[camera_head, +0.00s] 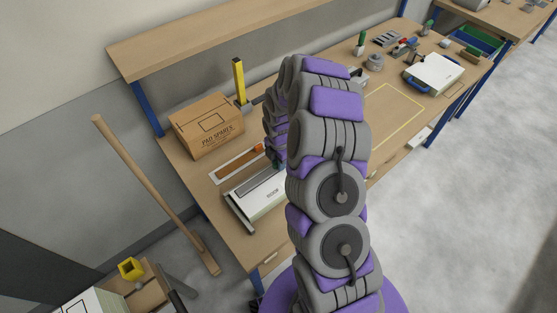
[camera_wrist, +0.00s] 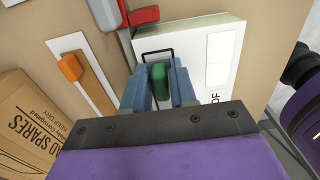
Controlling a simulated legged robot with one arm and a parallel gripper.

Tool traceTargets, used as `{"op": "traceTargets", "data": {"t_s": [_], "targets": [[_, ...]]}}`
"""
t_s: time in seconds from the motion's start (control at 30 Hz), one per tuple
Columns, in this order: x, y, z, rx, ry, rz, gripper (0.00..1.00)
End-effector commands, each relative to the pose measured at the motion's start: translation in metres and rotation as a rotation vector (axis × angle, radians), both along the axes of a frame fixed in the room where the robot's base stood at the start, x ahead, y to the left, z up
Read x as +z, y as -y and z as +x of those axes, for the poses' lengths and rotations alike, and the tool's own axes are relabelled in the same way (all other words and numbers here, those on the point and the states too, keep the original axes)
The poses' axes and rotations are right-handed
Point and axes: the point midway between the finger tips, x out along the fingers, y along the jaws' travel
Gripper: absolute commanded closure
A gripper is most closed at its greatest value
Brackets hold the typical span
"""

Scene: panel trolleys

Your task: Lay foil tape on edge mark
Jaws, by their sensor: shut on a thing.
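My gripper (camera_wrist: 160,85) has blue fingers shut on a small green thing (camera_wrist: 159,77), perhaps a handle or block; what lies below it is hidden. It is over a white panel (camera_wrist: 200,60) with a black outlined rectangle beside the fingers. In the head view the panel (camera_head: 260,207) lies at the bench's near left, with a grey strip (camera_head: 258,182) along its far side; my arm covers part of it. Whether this strip is the foil tape, I cannot tell. My gripper is mostly hidden there behind my arm.
A brown strip with an orange end (camera_wrist: 70,67) lies on a white base beside the panel. A red part (camera_wrist: 143,15) is at the panel's far edge. A cardboard box (camera_head: 207,124) and a yellow post (camera_head: 239,80) stand behind. A yellow outlined area (camera_head: 395,104) is clear.

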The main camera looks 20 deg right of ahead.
Motion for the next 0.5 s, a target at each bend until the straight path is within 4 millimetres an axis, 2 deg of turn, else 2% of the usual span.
{"op": "traceTargets", "data": {"t_s": [0.17, 0.2, 0.5], "targets": [[-0.0042, 0.0000, 0.0000, 0.000, 0.000, 0.000, 1.00], [-0.0043, -0.0001, 0.0001, 0.000, 0.000, 0.000, 0.72], [-0.0041, 0.0000, 0.0000, 0.000, 0.000, 0.000, 0.44]]}}
